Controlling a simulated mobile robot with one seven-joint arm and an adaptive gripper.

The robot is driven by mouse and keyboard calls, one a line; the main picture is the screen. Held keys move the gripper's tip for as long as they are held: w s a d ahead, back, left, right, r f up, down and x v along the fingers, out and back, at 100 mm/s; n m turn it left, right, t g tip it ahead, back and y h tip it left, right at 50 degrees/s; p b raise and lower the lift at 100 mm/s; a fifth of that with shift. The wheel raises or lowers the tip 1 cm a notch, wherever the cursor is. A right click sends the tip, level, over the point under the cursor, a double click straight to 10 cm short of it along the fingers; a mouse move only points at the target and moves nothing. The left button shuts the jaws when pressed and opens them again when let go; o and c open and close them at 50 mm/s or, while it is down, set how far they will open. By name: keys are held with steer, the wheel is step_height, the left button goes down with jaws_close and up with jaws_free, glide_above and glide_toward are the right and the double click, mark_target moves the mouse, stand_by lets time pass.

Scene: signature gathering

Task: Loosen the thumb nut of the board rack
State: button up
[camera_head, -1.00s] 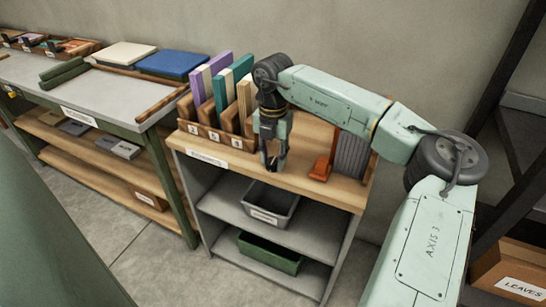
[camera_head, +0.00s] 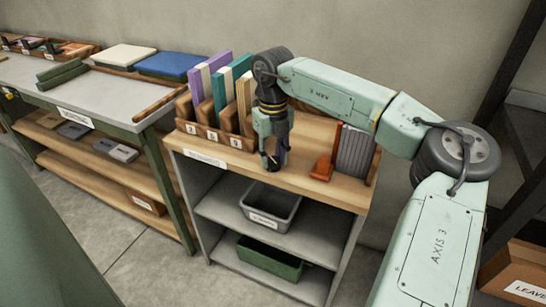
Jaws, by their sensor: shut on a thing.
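The board rack (camera_head: 212,137) is a wooden holder with numbered labels at the left end of the shelf unit's top. Purple, cream and teal boards (camera_head: 222,78) stand upright in it. My gripper (camera_head: 273,163) points down just right of the rack's front corner, close to the wooden top. It is shut on the thumb nut, which is too small and too covered by the fingers to make out.
On the same top (camera_head: 305,190), an orange block-like item (camera_head: 321,168) and a grey ribbed item (camera_head: 354,152) stand to the right. A grey bin (camera_head: 270,210) and a green bin (camera_head: 270,256) sit on lower shelves. A long workbench (camera_head: 110,110) stands at left.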

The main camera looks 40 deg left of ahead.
mark_target(273, 160)
steer(key=n, duration=0.7)
stand_by(0.7)
steer(key=o, duration=1.1)
steer(key=shift+o, duration=0.2)
steer(key=shift+r, duration=0.1)
step_height(273, 160, up, 12)
